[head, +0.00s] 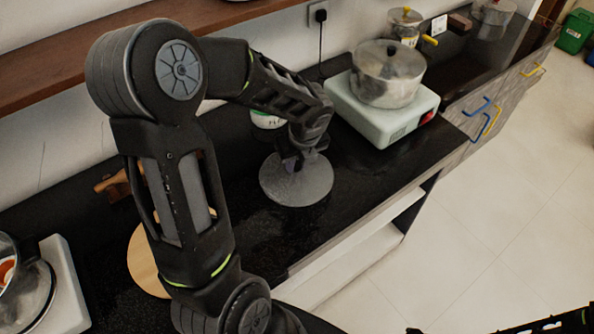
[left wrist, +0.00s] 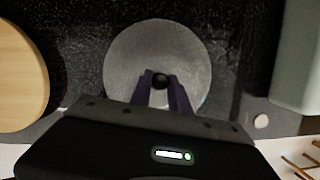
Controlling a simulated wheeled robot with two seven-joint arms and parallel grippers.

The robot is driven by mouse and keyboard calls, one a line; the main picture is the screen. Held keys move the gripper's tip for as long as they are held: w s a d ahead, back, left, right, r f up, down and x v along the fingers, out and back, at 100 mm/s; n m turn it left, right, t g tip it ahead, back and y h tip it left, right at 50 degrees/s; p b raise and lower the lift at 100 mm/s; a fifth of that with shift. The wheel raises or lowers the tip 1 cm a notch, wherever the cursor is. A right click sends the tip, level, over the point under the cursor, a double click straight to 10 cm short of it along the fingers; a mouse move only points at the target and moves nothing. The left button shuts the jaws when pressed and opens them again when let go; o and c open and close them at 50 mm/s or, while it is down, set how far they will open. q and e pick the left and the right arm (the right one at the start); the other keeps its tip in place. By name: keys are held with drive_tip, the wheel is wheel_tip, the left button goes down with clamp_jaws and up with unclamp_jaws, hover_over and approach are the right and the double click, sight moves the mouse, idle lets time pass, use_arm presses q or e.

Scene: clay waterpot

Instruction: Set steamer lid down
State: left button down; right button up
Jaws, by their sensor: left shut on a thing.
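The steamer lid (head: 297,187) is a round grey metal disc with a dark knob. My left gripper (head: 302,152) reaches down over it from above and is shut on the knob. The left wrist view shows the lid (left wrist: 130,62) lying flat under the gripper, with the fingers (left wrist: 161,84) on both sides of the black knob. The lid is level, over the black counter between the stove and the wooden board. I cannot tell whether its rim touches the counter. My right gripper is not in view.
A pale green stove (head: 385,118) with a steel pot (head: 388,75) stands right of the lid. A round wooden board (head: 143,262) lies to the left, partly behind my arm. A white-and-green container (head: 267,120) is just behind the gripper. The counter's front edge is close.

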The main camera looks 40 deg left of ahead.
sight(298, 167)
use_arm(q)
drive_tip(key=shift+f, duration=1.85)
drive_tip(key=shift+f, duration=0.1)
drive_tip(key=c, duration=1.2)
unclamp_jaws()
drive_tip(key=shift+c, duration=0.2)
drive_tip(key=v, duration=1.2)
drive_tip(key=shift+o, duration=0.5)
drive_tip(key=shift+d, duration=0.1)
